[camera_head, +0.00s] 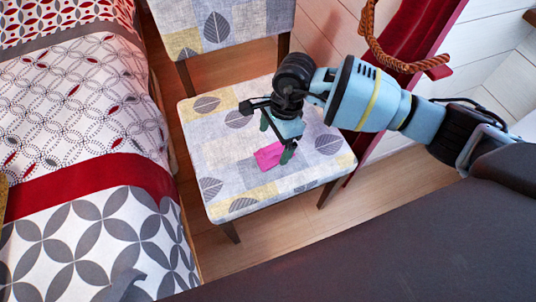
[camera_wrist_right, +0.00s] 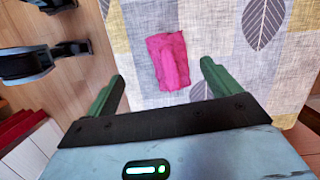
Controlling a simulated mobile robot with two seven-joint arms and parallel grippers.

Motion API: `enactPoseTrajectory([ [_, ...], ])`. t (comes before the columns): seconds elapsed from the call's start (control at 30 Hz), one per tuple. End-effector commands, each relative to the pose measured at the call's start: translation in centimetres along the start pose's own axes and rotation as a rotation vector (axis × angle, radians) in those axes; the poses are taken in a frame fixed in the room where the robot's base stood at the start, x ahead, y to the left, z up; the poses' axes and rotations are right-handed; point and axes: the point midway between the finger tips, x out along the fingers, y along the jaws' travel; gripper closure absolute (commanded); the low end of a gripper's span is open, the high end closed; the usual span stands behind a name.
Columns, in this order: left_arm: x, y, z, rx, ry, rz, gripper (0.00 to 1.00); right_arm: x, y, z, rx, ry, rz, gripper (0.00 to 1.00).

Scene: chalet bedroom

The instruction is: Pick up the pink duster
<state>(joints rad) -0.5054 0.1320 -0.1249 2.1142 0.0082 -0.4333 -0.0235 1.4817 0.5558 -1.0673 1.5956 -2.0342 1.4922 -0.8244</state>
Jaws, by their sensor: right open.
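The pink duster (camera_head: 268,156) lies flat on the patterned seat of a chair (camera_head: 225,173). It is a small pink cloth, and it shows whole in the right wrist view (camera_wrist_right: 168,61). My right gripper (camera_head: 276,142) is over the seat, close to the duster, with its green fingers apart. I cannot tell the exact height of the fingers above the seat. My left gripper is not in view.
A bed (camera_head: 85,110) with a red, white and grey cover stands left of the chair. The chair's backrest (camera_head: 218,22) rises behind the seat. A red frame with a rope (camera_head: 371,35) is against the white wall at right. Wooden floor (camera_head: 285,225) shows around the chair.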

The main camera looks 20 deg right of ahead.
Motion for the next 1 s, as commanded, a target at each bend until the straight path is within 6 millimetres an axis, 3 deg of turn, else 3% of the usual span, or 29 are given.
enactPoseTrajectory([
  [0.1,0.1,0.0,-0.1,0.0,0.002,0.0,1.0,-0.6,-0.7,-1.2,-0.011,0.051,-0.014,0.11],
  [0.3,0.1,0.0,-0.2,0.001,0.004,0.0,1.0,-0.5,-0.8,-1.3,-0.013,0.057,-0.015,0.11],
  [0.53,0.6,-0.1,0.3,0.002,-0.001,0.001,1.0,1.8,-0.8,-1.3,-0.012,0.054,-0.012,0.11],
  [0.83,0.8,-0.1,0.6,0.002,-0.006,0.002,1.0,2.7,-0.9,-1.5,-0.012,0.053,-0.014,0.11],
  [1.0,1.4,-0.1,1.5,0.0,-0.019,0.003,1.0,5.0,-1.1,-1.9,-0.01,0.052,-0.011,0.11],
])
